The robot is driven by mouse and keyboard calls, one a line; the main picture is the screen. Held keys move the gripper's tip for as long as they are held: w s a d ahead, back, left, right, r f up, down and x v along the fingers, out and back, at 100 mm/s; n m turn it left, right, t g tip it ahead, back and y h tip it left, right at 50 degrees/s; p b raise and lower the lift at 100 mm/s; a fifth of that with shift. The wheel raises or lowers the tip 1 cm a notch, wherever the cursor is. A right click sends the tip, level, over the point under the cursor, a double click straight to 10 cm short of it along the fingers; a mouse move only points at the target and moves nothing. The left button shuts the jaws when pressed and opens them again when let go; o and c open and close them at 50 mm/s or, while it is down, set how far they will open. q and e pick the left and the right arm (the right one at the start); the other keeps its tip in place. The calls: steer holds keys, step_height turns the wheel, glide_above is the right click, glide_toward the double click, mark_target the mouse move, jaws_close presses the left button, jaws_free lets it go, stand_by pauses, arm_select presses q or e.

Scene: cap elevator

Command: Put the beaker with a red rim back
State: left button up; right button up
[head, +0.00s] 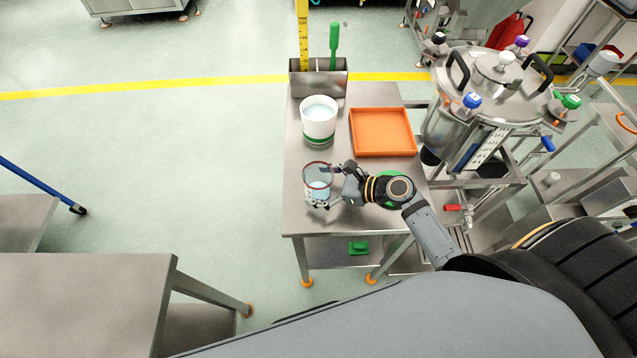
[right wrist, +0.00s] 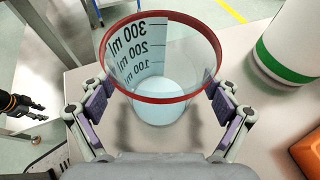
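The clear beaker with a red rim (head: 318,184) is upright near the front left of the small steel table. In the right wrist view the beaker (right wrist: 160,97) shows volume marks and something pale blue at the bottom. My right gripper (head: 333,187) has its fingers on both sides of the beaker. I cannot tell whether the base touches the tabletop. My left gripper (right wrist: 36,110) shows at the left edge of the wrist view, fingers apart and empty; the head view does not show it.
A white container with a green band (head: 319,119) stands behind the beaker, and an orange tray (head: 382,132) lies to its right. A steel holder (head: 318,79) is at the table's (head: 299,220) back edge. A large steel vessel (head: 480,110) stands to the right.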

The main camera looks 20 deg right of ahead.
steer(key=shift+r, duration=0.1)
steer(key=v, duration=0.6)
steer(key=shift+s+d, duration=0.15)
steer(key=p+v, duration=0.1)
steer(key=v, duration=0.1)
steer(key=p+v, duration=0.2)
steer(key=shift+s+d+r, duration=0.15)
steer(key=shift+d+r, duration=0.05)
steer(key=shift+r, duration=0.2)
steer(key=shift+s+d, duration=0.3)
steer(key=shift+d, duration=0.1)
